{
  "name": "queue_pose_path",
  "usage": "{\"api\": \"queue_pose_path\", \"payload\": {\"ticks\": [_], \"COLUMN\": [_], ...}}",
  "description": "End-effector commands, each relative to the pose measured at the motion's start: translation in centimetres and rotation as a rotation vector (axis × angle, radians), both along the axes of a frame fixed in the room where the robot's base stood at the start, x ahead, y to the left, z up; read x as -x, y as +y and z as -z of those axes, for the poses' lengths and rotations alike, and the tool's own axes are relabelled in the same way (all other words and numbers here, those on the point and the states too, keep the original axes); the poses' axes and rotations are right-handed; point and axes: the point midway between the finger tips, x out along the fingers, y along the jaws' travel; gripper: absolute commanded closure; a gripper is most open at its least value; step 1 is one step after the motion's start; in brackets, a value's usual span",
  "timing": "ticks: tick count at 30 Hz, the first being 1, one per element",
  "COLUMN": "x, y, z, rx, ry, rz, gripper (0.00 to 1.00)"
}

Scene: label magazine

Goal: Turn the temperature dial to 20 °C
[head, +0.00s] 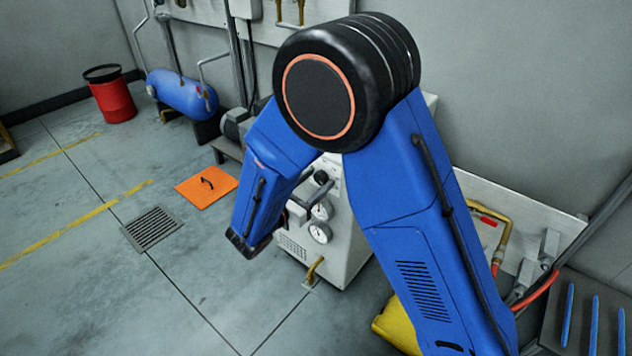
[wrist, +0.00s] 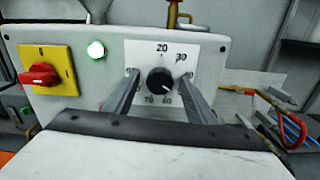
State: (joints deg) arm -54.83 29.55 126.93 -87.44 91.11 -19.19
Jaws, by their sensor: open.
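The temperature dial (wrist: 160,80) is a round black knob on a white scale plate, seen in the wrist view. Its white mark points to the lower right, between the readable 60 at the bottom and the numbers on the right. The 20 stands at the top of the scale and 30 to its upper right. My gripper (wrist: 160,77) is open, with one finger on each side of the knob. The fingers cover parts of the scale, and I cannot tell whether they touch the knob.
In the wrist view a red switch (wrist: 38,74) on a yellow plate and a lit green lamp (wrist: 96,49) are left of the dial. The head view shows the grey machine (head: 345,255) with gauges, a yellow container (head: 396,325), and open floor at left.

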Motion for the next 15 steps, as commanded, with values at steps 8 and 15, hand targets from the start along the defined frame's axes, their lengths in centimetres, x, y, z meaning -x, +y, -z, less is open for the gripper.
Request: {"api": "queue_pose_path", "payload": {"ticks": [8, 15], "x": [0.0, 0.01], "y": [0.01, 0.02], "z": [0.0, 0.0], "rx": [0.0, 0.002], "ry": [0.0, 0.002], "rz": [0.0, 0.0], "gripper": [0.76, 0.9]}}
